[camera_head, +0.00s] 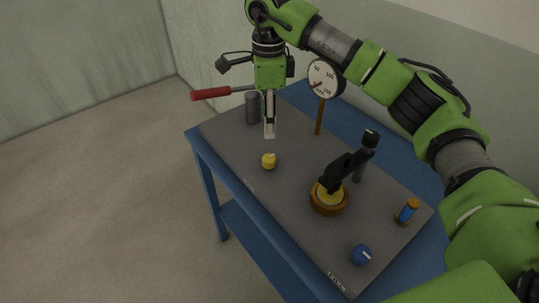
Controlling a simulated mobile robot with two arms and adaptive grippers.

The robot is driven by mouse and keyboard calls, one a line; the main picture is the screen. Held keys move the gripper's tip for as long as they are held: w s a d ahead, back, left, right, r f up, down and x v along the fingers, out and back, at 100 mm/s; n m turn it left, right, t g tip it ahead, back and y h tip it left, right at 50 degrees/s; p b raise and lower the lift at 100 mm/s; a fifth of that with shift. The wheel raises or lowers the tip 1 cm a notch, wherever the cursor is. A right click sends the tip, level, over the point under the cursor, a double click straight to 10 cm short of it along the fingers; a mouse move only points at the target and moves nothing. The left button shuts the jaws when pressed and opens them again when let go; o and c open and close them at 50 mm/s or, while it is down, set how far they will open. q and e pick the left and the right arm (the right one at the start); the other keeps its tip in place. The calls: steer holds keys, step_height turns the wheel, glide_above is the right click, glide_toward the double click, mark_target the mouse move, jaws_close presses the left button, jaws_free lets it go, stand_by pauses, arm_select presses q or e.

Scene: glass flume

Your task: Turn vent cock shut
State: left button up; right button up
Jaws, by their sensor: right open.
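I cannot tell for sure which fitting is the vent cock, as the labels are too small to read. A small yellow knob (268,161) with a pale mark stands on the grey panel near its left edge. A blue knob (361,255) with a white line sits at the panel's near end. A small orange-and-blue fitting (407,211) stands at the right edge. My right gripper (270,131) is open and empty, fingers pointing down, above and apart from the yellow knob in the picture. My left gripper is out of view.
A red-handled lever (211,94) juts left behind my right gripper, near a grey cylinder (253,110). A round gauge (322,80) stands on a brown post. A black handle (342,171) rises from a brass-coloured round base (328,203). The blue table (277,241) carries the panel.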

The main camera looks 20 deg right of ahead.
mark_target(269, 158)
step_height(269, 158, down, 12)
steer(key=shift+s+f+p, duration=0.15)
steer(key=shift+f+p, duration=0.1)
steer(key=shift+p, duration=1)
steer(key=c, duration=1.1)
